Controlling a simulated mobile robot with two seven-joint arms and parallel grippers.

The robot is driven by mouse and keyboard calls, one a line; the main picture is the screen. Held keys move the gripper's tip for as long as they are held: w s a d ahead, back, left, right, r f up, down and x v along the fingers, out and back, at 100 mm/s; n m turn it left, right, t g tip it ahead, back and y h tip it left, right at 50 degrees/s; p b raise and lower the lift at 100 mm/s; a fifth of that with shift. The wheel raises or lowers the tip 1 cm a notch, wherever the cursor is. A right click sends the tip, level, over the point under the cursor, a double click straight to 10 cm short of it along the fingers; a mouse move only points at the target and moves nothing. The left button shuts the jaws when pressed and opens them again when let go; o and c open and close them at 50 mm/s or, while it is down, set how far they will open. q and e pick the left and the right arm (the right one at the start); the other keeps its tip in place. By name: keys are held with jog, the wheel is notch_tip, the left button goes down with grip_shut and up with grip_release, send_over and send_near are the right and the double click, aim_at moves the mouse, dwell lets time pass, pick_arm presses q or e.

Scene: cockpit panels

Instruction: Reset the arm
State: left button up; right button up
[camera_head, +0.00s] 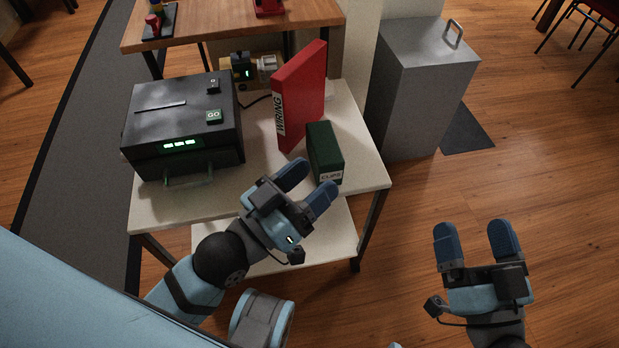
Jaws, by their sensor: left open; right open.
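My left gripper (308,187) is open, with nothing between its blue fingers. It hangs in front of and over the front edge of the white table (255,205), just below the green CLIPS box. My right gripper (474,241) is open and empty over the wooden floor, to the right of the table. The black machine (180,125) stands on the left of the table, with a GO button (213,117), a lit green display (180,145) and a handle at its front. My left gripper is to the right of the machine and apart from it.
A red WIRING binder (302,95) and the green CLIPS box (325,152) stand upright on the table. A small yellowish device (255,70) is behind. A grey metal bin (425,85) stands at the back right. The floor (540,160) on the right is clear.

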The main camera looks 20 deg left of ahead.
dwell(0.4)
pick_arm(q)
jog(key=s+a+r+g+y+p, duration=0.3)
jog(key=a+r+g+y+p, duration=0.2)
jog(key=p, duration=3.2)
jog(key=a+g+y, duration=0.1)
jog(key=a+g, duration=0.1)
jog(key=shift+s+a, duration=0.4)
pick_arm(e)
jog(key=s+d+r+g+h, duration=0.4)
jog(key=d+r+g+h, duration=0.1)
jog(key=d+g+h, duration=0.1)
jog(key=shift+d+g, duration=0.6)
jog(key=shift+d, duration=0.3)
pick_arm(q)
jog(key=shift+c, duration=0.4)
pick_arm(e)
jog(key=shift+c, duration=0.5)
